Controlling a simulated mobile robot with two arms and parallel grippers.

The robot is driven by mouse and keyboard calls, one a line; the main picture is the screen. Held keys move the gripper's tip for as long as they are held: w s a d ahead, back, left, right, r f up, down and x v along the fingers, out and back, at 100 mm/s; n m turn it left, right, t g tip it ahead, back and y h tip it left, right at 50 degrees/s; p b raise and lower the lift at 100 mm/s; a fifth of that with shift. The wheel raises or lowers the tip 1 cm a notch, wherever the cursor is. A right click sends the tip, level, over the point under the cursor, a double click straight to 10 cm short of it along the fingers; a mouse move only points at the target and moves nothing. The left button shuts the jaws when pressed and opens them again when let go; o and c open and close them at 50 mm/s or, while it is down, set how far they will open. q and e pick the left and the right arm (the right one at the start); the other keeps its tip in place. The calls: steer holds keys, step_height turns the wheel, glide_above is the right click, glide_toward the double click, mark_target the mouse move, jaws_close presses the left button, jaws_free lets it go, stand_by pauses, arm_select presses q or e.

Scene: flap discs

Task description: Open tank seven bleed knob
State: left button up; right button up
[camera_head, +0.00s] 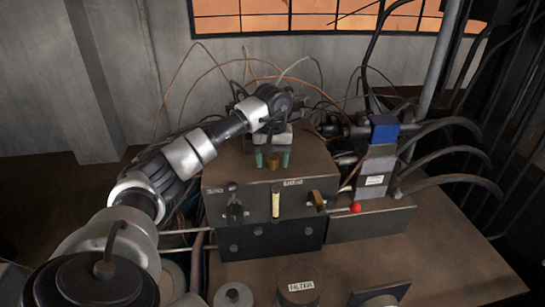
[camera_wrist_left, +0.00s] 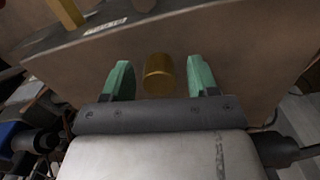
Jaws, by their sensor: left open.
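My left gripper (camera_head: 272,158) reaches over the metal control box (camera_head: 270,182) from behind, pointing down at its top. Its two green fingers are open. A short brass knob (camera_head: 272,164) stands on the box top between the fingers. In the left wrist view the brass knob (camera_wrist_left: 159,74) sits between the fingers with a visible gap on both sides. I cannot read a label that marks it as the tank seven bleed knob. My right gripper is not in view.
The box front has a dark lever (camera_head: 234,207), a cream handle (camera_head: 276,204) and a brass handle (camera_head: 317,200). A red ball knob (camera_head: 355,208) and a blue-topped block (camera_head: 384,130) stand to the right. Hoses and thin wires crowd behind. The brown table (camera_head: 450,262) is clear at right.

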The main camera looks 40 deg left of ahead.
arm_select(q)
steer(key=c, duration=0.9)
steer(key=shift+n, duration=0.3)
steer(key=n, duration=0.9)
steer(key=shift+n, duration=0.4)
steer(key=n, duration=0.5)
steer(key=shift+n, duration=2.4)
steer(key=shift+r, duration=0.1)
